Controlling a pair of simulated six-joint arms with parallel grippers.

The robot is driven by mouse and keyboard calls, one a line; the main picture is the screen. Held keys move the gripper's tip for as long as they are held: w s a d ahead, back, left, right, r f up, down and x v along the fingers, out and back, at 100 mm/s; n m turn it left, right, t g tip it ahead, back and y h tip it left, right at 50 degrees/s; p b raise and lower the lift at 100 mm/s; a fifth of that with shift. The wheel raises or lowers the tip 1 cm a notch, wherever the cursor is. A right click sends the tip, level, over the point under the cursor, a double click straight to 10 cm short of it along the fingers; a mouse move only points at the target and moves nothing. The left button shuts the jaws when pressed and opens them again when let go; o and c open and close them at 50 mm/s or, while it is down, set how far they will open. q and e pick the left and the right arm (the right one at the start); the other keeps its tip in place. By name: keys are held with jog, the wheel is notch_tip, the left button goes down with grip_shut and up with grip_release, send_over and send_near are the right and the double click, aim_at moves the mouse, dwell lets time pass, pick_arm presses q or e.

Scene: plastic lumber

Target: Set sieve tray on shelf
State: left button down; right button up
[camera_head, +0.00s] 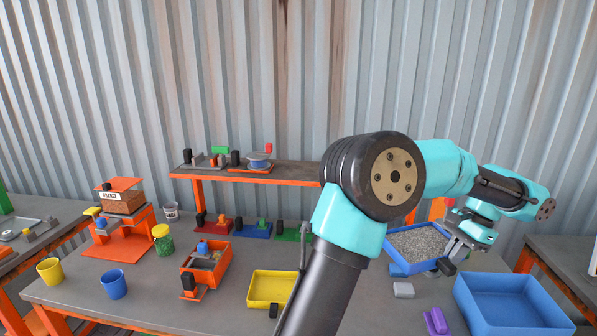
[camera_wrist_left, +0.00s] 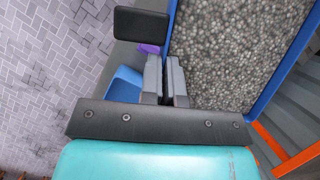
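The sieve tray (camera_head: 418,242), a blue-rimmed tray filled with grey granules, is at the right of the work table in the head view. It fills the upper right of the left wrist view (camera_wrist_left: 230,50). My left gripper (camera_head: 452,256) is at the tray's near right side. In the left wrist view its two grey fingers (camera_wrist_left: 167,75) are close together at the blue tray wall and appear shut on it. I cannot tell whether the tray touches the table. The shelf (camera_head: 300,173), grey with an orange edge, stands along the back. My right gripper is out of view.
Several small devices stand on the shelf's left half, including a blue round one (camera_head: 258,161). A blue bin (camera_head: 510,303), grey block (camera_head: 403,289), purple piece (camera_head: 436,321) and yellow tray (camera_head: 270,288) lie on the table. My arm hides the shelf's right part.

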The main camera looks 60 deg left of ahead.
aim_at(397, 238)
pick_arm(q)
jog(key=s+a+r+m, duration=0.1)
jog(key=a+m, duration=0.1)
jog(key=a, duration=0.2)
jog(key=s+a+r+m+t+y, duration=0.1)
jog(key=a+r+m, duration=0.1)
jog(key=a, duration=0.3)
jog(key=s+a+r+m+y, duration=0.1)
jog(key=a+m, duration=0.1)
jog(key=a, duration=0.2)
jog(key=shift+a+r, duration=0.3)
jog(key=shift+a, duration=0.1)
jog(key=s+a+r+m+t, duration=0.1)
jog(key=s+a+r+m, duration=0.1)
jog(key=a, duration=0.2)
jog(key=s+a+r+m+t+y, duration=0.1)
jog(key=s+a+m, duration=0.1)
jog(key=a+m, duration=0.1)
jog(key=s+a+r+m, duration=0.2)
jog(key=a, duration=0.3)
jog(key=shift+s+a+r+m+t, duration=0.25)
jog(key=shift+a+r+m+t, duration=0.05)
jog(key=shift+a+r+t, duration=0.1)
jog(key=w+a+f, duration=0.1)
jog(key=w+a, duration=0.9)
jog(key=a, duration=0.2)
jog(key=shift+w+f, duration=0.25)
jog(key=shift+f, duration=0.05)
jog(key=shift+f, duration=1.75)
jog(key=shift+f, duration=0.15)
